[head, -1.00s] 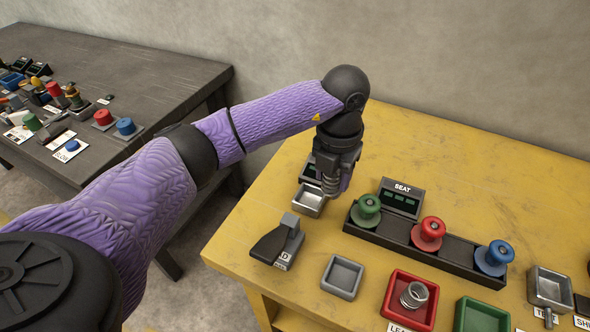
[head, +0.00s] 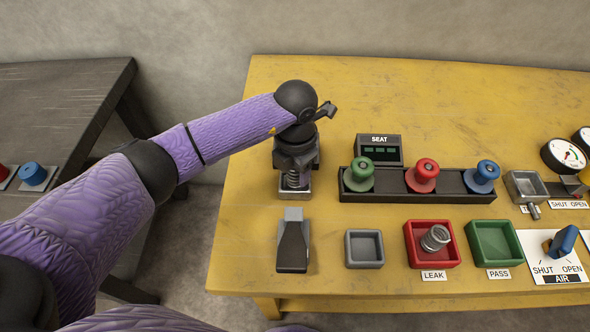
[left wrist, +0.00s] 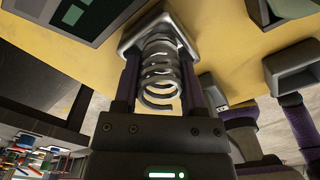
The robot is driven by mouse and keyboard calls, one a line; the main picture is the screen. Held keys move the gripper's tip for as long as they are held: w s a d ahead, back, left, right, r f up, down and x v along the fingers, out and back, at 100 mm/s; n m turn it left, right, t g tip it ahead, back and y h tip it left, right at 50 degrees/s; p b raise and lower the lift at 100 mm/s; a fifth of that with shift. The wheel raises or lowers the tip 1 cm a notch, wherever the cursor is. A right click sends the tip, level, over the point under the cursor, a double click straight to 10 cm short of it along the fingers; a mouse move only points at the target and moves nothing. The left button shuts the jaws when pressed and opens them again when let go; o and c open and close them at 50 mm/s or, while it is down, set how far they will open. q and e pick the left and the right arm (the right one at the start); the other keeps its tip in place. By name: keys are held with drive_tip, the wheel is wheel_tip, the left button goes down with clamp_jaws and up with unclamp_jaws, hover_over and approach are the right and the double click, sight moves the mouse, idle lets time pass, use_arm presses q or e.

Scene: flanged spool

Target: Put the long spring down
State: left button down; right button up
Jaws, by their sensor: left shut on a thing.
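The long spring (head: 293,181), a grey coil, stands upright between the fingers of my left gripper (head: 296,177). The gripper is shut on it and points down over a small metal tray (head: 303,195) at the left of the yellow table. In the left wrist view the spring (left wrist: 160,75) sits between the two fingers (left wrist: 163,85), its far end at the metal tray (left wrist: 150,28). I cannot tell whether it touches the tray floor. My right gripper is not in view.
A second spring (head: 435,238) lies in the red LEAK tray (head: 413,255). An empty grey tray (head: 364,263) and a green PASS tray (head: 495,259) flank it. A black clamp-like device (head: 292,247) stands in front. A rack (head: 393,188) with green, red and blue spools is to the right.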

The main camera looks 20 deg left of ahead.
use_arm(q)
drive_tip(key=shift+r, duration=0.1)
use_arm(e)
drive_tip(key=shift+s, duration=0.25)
use_arm(q)
drive_tip(key=shift+f, duration=0.4)
drive_tip(key=shift+c, duration=0.7)
unclamp_jaws()
drive_tip(key=shift+r, duration=0.1)
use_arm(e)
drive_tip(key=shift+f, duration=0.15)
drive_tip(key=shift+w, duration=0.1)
use_arm(q)
drive_tip(key=shift+r, duration=0.4)
wheel_tip(320, 180, up, 12)
drive_tip(key=p, duration=0.3)
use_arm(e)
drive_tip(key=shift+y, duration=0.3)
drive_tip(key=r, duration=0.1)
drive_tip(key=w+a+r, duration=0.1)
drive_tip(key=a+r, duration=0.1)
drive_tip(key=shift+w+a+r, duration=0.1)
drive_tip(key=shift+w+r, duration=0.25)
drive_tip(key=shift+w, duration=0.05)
use_arm(q)
drive_tip(key=shift+f, duration=0.1)
